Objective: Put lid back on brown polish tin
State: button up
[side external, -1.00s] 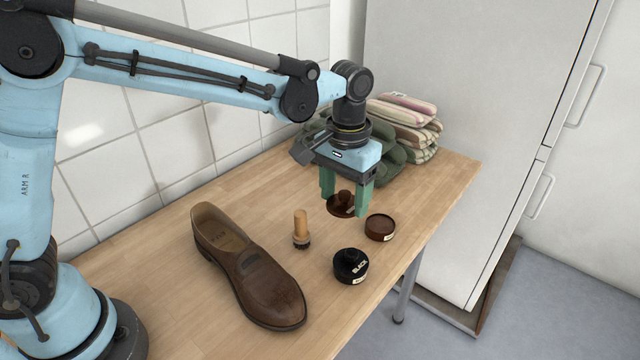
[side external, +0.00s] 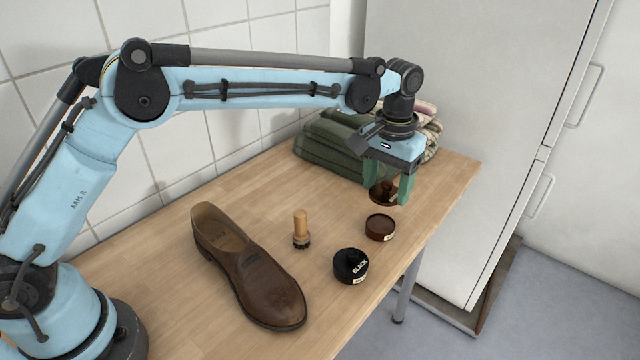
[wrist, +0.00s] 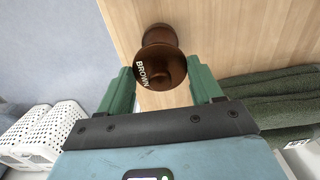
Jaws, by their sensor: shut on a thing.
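The brown lid (side external: 383,193), a dark round disc with a knob, is held between the green fingers of my gripper (side external: 388,190), raised above the table. In the wrist view the lid (wrist: 158,72) reads BROWN and sits between the fingertips. The brown polish tin (side external: 380,228) stands open on the table, just in front of and below the lid in the side view. The lid partly covers a brown round shape beyond it in the wrist view, which looks like the tin (wrist: 160,34). My gripper is shut on the lid.
A wooden-handled brush (side external: 301,229) and a brown shoe (side external: 250,270) are to the left. Folded green towels (side external: 330,150) are behind. The table's right edge is close to the brown tin.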

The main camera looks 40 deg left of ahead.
jog(key=shift+f, duration=3.05)
jog(key=shift+f, duration=0.15)
jog(key=o, duration=1.2)
jog(key=shift+r, duration=3.5)
